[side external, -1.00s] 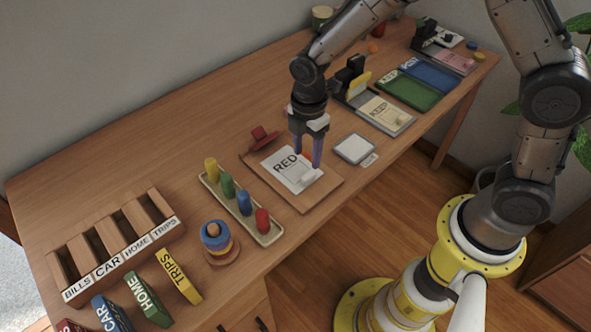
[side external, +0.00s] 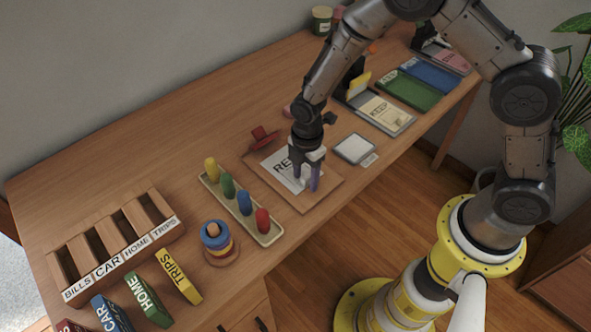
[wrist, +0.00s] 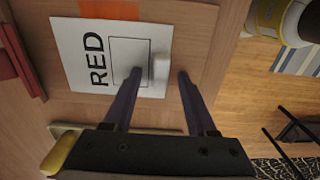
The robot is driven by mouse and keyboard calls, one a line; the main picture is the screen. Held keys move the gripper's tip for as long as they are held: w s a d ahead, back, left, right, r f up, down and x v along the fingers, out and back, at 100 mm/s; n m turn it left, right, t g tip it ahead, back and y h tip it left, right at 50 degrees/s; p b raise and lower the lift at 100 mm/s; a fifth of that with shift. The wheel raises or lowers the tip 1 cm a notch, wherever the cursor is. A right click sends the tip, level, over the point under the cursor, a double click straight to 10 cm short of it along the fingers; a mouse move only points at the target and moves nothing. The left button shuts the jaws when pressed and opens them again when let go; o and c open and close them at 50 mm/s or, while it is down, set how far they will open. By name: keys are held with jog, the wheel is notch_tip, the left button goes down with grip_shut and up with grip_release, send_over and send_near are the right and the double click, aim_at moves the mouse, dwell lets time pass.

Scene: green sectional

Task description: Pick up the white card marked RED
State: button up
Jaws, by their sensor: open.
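The white card marked RED (wrist: 70,45) lies flat on a wooden board (wrist: 198,30) on the desk. The card also shows in the side external view (side external: 275,168), partly hidden by my gripper. A small white raised tab (wrist: 160,72) stands on the card near its edge. My gripper (wrist: 158,75) is open and points down, with one finger over the card and the other beyond its edge over the board. The tab lies between the fingers. In the side external view my gripper (side external: 308,186) is low over the card; whether the fingertips touch anything is unclear.
A tray of coloured pegs (side external: 268,237) and a stacking ring toy (side external: 217,240) stand to the left. A red stamp-like object (side external: 263,138) lies behind the board. A white square pad (side external: 354,149) lies to the right.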

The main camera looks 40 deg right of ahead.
grip_shut()
jog(key=shift+r, duration=0.15)
